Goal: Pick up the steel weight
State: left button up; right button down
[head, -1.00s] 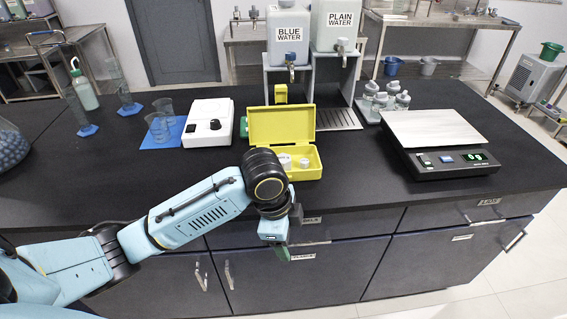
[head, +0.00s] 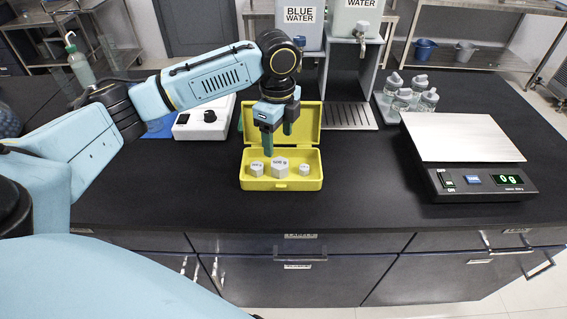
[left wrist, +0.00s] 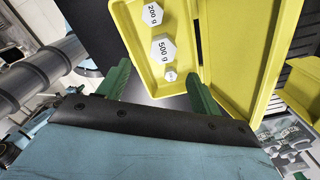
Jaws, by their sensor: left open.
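Three pale grey hexagonal weights sit in the open yellow box (head: 255,185). The largest, marked 500 g (head: 279,167), is in the middle, and it also shows in the left wrist view (left wrist: 163,47). The 200 g weight (head: 257,169) is on its left, and the smallest weight (head: 304,169), its label too small to read, is on its right. My left gripper (head: 278,140) is open and empty, with its green fingers above the box toward its raised lid. In the left wrist view the fingers (left wrist: 160,85) point toward the box, apart from the weights. My right gripper is not seen.
A digital scale (head: 465,150) reading 0 g stands to the right. Several bottles (head: 410,95) and the water dispenser stand behind. A white device (head: 203,122) is left of the box. The black counter in front of the box is clear.

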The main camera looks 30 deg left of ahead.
aim_at(280, 162)
pick_arm(q)
notch_tip(280, 162, down, 3)
jog(key=shift+s+f, duration=0.1)
jog(key=shift+f, duration=0.05)
jog(key=f, duration=0.3)
jog(key=shift+w+f, duration=0.1)
jog(key=shift+w, duration=0.1)
notch_tip(280, 162, down, 2)
jog(key=shift+w+f+b, duration=0.15)
jog(key=shift+f+b, duration=0.05)
jog(key=shift+b, duration=0.2)
jog(key=shift+f, duration=0.35)
jog(key=c, duration=0.9)
grip_shut()
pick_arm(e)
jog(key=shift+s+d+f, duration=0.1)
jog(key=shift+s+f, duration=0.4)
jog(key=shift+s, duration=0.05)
